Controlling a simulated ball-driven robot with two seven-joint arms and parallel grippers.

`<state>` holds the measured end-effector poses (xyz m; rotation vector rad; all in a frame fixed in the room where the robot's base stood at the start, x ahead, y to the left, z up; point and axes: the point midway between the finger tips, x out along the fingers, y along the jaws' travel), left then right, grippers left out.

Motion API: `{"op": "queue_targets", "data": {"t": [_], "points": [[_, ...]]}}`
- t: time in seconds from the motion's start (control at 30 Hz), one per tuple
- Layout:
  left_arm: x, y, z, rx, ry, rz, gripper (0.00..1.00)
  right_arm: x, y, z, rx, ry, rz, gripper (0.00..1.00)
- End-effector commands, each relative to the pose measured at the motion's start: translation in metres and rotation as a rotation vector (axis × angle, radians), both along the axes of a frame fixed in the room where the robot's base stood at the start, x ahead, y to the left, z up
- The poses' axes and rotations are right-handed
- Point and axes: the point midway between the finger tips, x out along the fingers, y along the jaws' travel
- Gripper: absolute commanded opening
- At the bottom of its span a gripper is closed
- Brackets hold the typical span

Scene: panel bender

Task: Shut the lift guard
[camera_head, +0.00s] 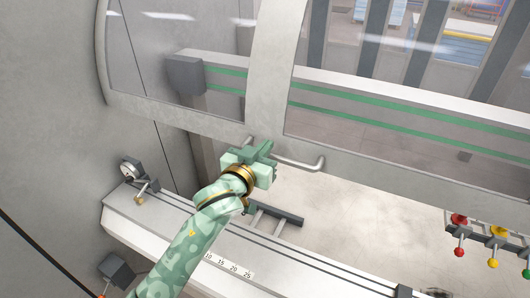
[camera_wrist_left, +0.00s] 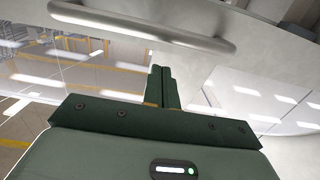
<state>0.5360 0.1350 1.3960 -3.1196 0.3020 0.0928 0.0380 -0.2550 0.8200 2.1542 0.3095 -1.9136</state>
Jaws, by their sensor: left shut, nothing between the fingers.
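The lift guard (camera_head: 265,75) is a grey frame with clear panes in the head view, raised above the machine bed. Its bar handle (camera_head: 305,164) runs along the lower edge of the frame; the handle also shows in the left wrist view (camera_wrist_left: 150,24). My left gripper (camera_head: 268,150) is at the handle's left part in the head view and covers some of it. In the left wrist view its fingers (camera_wrist_left: 160,85) are together, with a visible gap to the handle. Whether they touch the guard cannot be told. My right gripper is not in view.
A ledge with a number scale (camera_head: 228,266) runs along the front. Red, yellow and green knobbed levers (camera_head: 494,246) are at the right. The pale bed (camera_head: 370,215) beneath the guard is mostly clear.

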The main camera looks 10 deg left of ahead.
Motion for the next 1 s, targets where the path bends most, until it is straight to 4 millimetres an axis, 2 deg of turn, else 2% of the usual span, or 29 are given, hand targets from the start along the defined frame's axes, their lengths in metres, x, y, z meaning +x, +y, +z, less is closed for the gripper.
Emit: {"op": "queue_targets", "data": {"t": [0.2,0.73,0.87,1.0], "points": [[0.003,-0.001,-0.020,0.000,-0.002,0.000,0.00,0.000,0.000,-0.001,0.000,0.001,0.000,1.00],[0.003,-0.001,-0.029,0.000,-0.001,0.000,0.00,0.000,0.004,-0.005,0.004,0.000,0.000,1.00],[0.003,-0.001,-0.048,0.001,0.003,0.000,0.00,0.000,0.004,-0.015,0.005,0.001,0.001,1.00],[0.003,0.000,-0.085,0.002,0.010,0.002,0.00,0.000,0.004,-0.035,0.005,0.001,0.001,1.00]]}}
